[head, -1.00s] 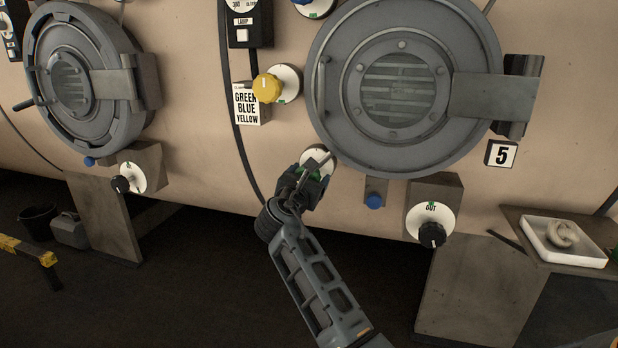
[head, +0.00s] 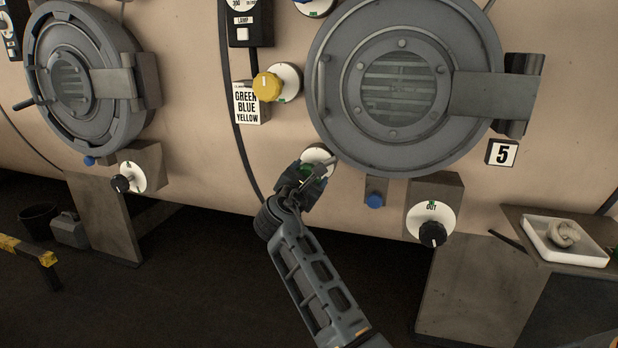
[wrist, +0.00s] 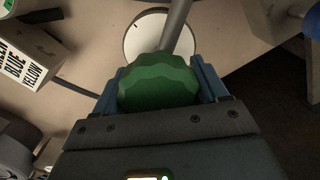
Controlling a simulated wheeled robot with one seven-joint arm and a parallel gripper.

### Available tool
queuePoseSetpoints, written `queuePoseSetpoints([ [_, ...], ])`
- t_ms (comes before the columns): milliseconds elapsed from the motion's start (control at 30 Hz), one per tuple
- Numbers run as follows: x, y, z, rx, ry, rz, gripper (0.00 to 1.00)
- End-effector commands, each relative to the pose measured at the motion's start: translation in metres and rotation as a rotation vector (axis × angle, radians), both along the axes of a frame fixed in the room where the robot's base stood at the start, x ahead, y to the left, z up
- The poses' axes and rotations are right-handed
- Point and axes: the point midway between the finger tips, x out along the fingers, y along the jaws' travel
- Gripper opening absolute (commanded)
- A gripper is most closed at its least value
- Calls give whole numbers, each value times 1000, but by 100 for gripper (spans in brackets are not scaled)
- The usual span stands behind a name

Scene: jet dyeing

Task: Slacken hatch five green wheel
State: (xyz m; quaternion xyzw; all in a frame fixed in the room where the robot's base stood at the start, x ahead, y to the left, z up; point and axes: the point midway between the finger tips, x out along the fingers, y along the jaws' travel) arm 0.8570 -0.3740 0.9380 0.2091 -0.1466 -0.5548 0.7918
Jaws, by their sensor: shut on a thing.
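The green wheel (wrist: 160,84) fills the middle of the wrist view, in front of its white round dial plate (wrist: 146,32). My gripper (wrist: 158,88) is shut on it, with one blue-grey finger on each side. In the head view my gripper (head: 308,178) is at the lower left of hatch five (head: 480,140), marked by the "5" plate (head: 502,153). There the wheel is mostly hidden by my gripper, and part of its white plate (head: 318,153) shows above. A grey bar crosses in front of the plate.
A yellow knob (head: 267,87) sits above left, over a GREEN BLUE YELLOW sign (head: 247,105). A blue knob (head: 375,201) and a black IN/OUT knob (head: 433,234) are to the right. A white tray (head: 545,247) with a pale coil stands at far right.

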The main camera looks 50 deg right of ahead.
Motion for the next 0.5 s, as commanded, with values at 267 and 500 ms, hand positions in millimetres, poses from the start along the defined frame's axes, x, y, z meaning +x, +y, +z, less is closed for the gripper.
queuePoseSetpoints([
  [267,1,1,-2,92,-246,0,42],
  [500,2,1,-1,169,-462,1,42],
])
